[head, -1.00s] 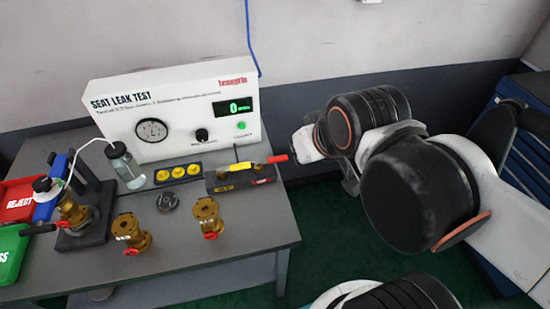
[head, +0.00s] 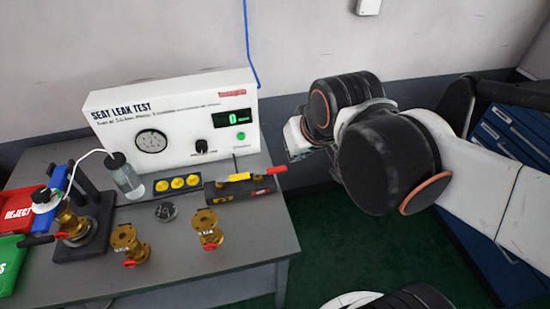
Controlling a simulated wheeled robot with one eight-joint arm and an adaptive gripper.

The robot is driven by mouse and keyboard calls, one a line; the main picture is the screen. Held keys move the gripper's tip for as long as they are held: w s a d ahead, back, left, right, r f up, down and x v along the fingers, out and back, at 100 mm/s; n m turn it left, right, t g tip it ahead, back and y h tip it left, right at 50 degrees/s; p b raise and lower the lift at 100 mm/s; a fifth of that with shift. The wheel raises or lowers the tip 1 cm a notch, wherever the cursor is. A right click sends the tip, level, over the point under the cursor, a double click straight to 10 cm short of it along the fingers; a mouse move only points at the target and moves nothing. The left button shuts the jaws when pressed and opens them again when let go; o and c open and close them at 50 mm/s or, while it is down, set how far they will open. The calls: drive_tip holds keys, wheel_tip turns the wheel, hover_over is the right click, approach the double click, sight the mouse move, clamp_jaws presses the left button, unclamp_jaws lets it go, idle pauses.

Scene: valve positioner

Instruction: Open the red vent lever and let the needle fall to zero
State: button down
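The red lever (head: 277,170) shows at the right end of a small dark block (head: 240,188) on the bench, beside a yellow lever (head: 239,177). It lies roughly level, pointing right. The white seat leak test panel (head: 185,112) stands behind, with a round needle gauge (head: 152,141) too small to read and a green display (head: 233,118) that appears to show 0. My gripper (head: 293,150) is right of the panel, beyond the bench's right edge, apart from the red lever. Its fingers are mostly hidden and too small to judge.
Two brass valves (head: 207,229) (head: 128,244) stand at the bench front. A third valve sits in a black fixture (head: 88,236) at left, near a bottle (head: 126,176). Red (head: 18,208) and green (head: 12,258) bins are far left. Blue drawers (head: 515,135) stand right.

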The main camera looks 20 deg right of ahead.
drive_tip(key=w+d+f+g, duration=0.1)
drive_tip(key=w+f, duration=0.2)
drive_tip(key=w, duration=0.7)
drive_tip(key=m+g+p, duration=0.1)
drive_tip(key=g, duration=0.1)
hover_over(270, 171)
drive_tip(key=w+d, duration=0.3)
drive_tip(key=w, duration=0.1)
wheel_tip(270, 171, down, 10)
drive_tip(key=shift+d+r, duration=0.1)
drive_tip(key=shift+r, duration=0.1)
drive_tip(key=shift+f, duration=0.1)
drive_tip(key=b+x, duration=0.4)
drive_tip(key=x, duration=0.6)
drive_tip(key=shift+w+f, duration=0.1)
drive_tip(key=s, duration=0.3)
drive_tip(key=shift+r+b, duration=0.2)
drive_tip(key=shift+b, duration=0.15)
drive_tip(key=shift+s, duration=0.6)
